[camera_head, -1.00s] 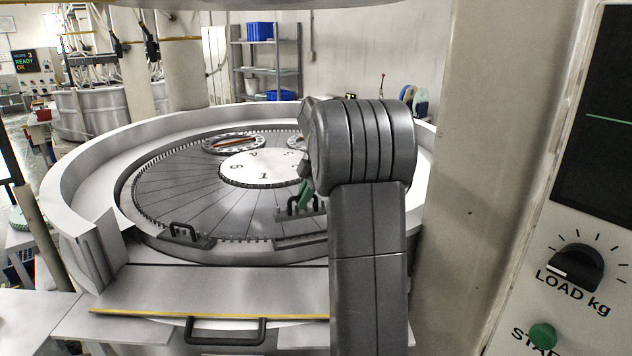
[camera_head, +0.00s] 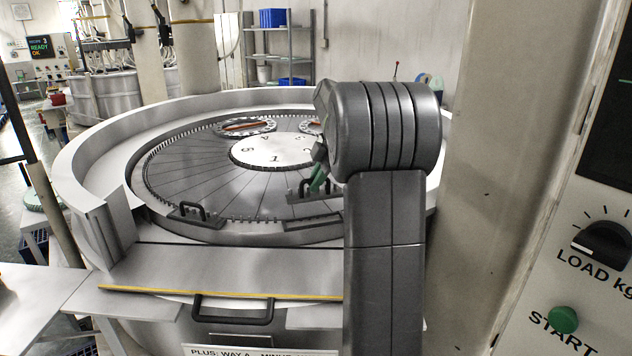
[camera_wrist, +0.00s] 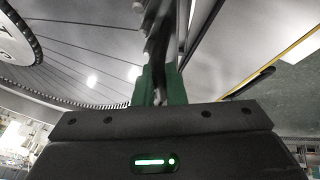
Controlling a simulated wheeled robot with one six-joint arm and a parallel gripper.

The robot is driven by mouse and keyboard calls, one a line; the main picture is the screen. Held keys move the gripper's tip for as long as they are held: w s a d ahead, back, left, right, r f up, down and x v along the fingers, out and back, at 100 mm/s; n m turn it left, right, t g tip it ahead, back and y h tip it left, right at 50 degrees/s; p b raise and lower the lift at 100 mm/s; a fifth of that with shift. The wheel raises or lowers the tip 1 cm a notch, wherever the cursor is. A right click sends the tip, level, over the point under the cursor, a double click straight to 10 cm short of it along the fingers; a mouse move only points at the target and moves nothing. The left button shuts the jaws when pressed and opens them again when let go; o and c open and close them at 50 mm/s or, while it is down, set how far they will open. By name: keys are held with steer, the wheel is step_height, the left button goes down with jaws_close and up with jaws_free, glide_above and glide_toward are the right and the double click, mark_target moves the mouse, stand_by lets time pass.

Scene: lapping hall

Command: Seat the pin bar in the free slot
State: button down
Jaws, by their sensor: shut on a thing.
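My gripper (camera_head: 318,178) has green fingertips and is shut on a grey pin bar (camera_head: 318,195), near the front right of the round lapping plate (camera_head: 215,180). The bar's black handle shows beside the fingers, partly hidden by my arm. In the wrist view, the green fingers (camera_wrist: 162,84) close on the dark bar (camera_wrist: 160,30), which is seen end-on with its pins. Another pin bar (camera_head: 196,217) with a black handle sits in the front left of the pin ring. A flat grey section (camera_head: 313,222) below the held bar looks like the free slot; whether they touch is unclear.
A pale rim wall (camera_head: 90,190) surrounds the plate, with an opening at the front. A front shelf (camera_head: 220,270) has a yellow edge and a black handle (camera_head: 232,310). A pillar (camera_head: 475,180) and a control panel (camera_head: 590,280) stand close on the right.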

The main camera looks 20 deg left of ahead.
mark_target(316, 195)
steer(key=shift+f+b, duration=1.35)
steer(key=shift+f, duration=0.9)
steer(key=shift+f+b, duration=1.15)
steer(key=shift+f, duration=0.4)
steer(key=c, duration=1.4)
jaws_free()
steer(key=v, duration=1.4)
steer(key=shift+b, duration=0.3)
steer(key=shift+a+f, duration=0.1)
steer(key=shift+a, duration=0.05)
